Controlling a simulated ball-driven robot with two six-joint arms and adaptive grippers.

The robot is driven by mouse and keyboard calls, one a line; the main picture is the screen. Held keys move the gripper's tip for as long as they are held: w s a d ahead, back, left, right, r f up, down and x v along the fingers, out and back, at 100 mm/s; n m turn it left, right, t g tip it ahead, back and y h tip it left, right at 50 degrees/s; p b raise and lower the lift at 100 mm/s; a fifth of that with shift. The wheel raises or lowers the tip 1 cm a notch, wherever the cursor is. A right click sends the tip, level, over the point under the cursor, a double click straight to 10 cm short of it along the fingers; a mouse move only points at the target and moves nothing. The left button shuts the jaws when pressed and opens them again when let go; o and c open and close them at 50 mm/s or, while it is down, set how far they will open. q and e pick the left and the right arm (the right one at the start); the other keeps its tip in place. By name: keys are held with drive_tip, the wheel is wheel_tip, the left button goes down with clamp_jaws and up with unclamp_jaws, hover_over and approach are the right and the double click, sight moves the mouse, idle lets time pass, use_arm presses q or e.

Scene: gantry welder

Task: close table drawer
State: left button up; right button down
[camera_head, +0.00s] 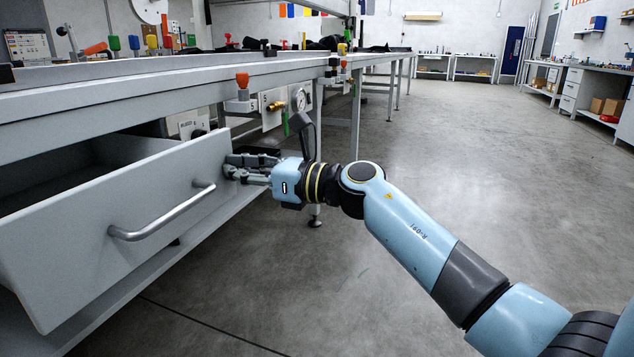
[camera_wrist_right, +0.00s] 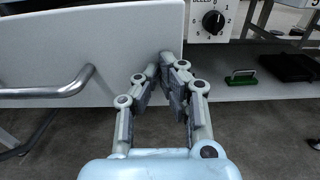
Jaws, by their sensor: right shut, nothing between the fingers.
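The table drawer (camera_head: 80,235) is pulled open from under the grey table (camera_head: 150,92), on the left in the head view. Its white front carries a curved metal handle (camera_head: 165,218). My right gripper (camera_head: 232,168) is shut and empty, with its fingertips at the right end of the drawer front. In the wrist view the drawer front (camera_wrist_right: 95,40) and handle (camera_wrist_right: 50,92) lie to the left of the fingers (camera_wrist_right: 165,65). The fingertips overlap the front's right edge; whether they touch it I cannot tell. My left gripper is not in view.
A control panel with a black dial (camera_wrist_right: 213,22) sits right of the drawer. A lower shelf (camera_wrist_right: 255,90) holds a green-handled item (camera_wrist_right: 241,77) and a black tray (camera_wrist_right: 285,67). Open concrete floor (camera_head: 450,180) lies to the right. Workbenches (camera_head: 565,95) stand far off.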

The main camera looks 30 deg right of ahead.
drive_tip(key=x, duration=0.6)
drive_tip(key=shift+f+b, duration=0.1)
drive_tip(key=shift+b, duration=0.3)
drive_tip(key=b+x, duration=0.1)
drive_tip(key=x, duration=0.7)
drive_tip(key=shift+b, duration=0.4)
drive_tip(key=shift+w+a, duration=0.2)
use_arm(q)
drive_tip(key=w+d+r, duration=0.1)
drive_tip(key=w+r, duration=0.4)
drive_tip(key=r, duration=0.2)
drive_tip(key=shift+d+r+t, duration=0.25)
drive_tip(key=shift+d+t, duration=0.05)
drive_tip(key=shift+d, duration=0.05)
use_arm(e)
drive_tip(key=shift+r, duration=0.2)
drive_tip(key=shift+w, duration=0.15)
